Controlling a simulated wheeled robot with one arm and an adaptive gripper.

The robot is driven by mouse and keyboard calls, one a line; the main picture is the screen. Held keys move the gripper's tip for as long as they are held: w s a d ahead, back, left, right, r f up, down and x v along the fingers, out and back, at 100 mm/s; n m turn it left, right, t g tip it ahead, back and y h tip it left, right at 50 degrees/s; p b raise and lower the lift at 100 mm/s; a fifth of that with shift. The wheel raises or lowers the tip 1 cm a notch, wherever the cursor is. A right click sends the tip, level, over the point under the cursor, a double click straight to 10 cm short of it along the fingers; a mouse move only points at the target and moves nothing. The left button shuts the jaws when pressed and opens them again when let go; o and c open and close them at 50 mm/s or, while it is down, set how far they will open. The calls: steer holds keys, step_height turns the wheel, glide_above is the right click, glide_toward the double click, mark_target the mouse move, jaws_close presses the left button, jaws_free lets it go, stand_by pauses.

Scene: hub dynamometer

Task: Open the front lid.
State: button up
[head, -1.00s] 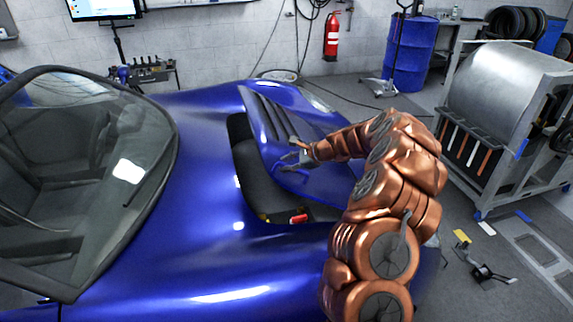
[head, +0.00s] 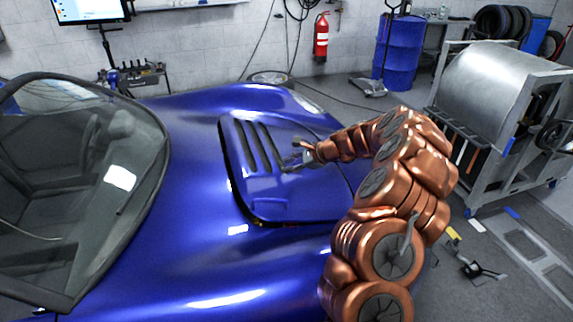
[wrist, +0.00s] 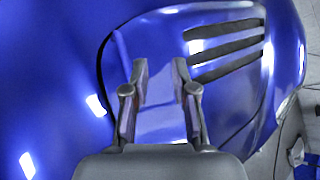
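The front lid (head: 300,190) is a glossy blue panel with dark slanted vents on the blue car (head: 150,250). It lies down over its opening, nearly level with the bodywork. A dark gap shows along its left and near edges, and I cannot tell whether it is fully seated. My gripper (head: 297,157) is over the lid, right of the vents. In the wrist view my gripper (wrist: 160,66) has its two fingers apart with nothing between them, above the lid (wrist: 225,112). I cannot tell whether a finger touches the lid.
The windscreen (head: 95,160) is at the left. A metal drum machine (head: 495,85) stands at the right. A blue barrel (head: 400,55) and a fire extinguisher (head: 321,38) are by the back wall. A small stand (head: 478,270) is on the floor at the right.

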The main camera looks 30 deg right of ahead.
steer(key=shift+p+v, duration=0.8)
steer(key=shift+v, duration=1.25)
steer(key=shift+r, duration=0.1)
steer(key=shift+a, duration=0.1)
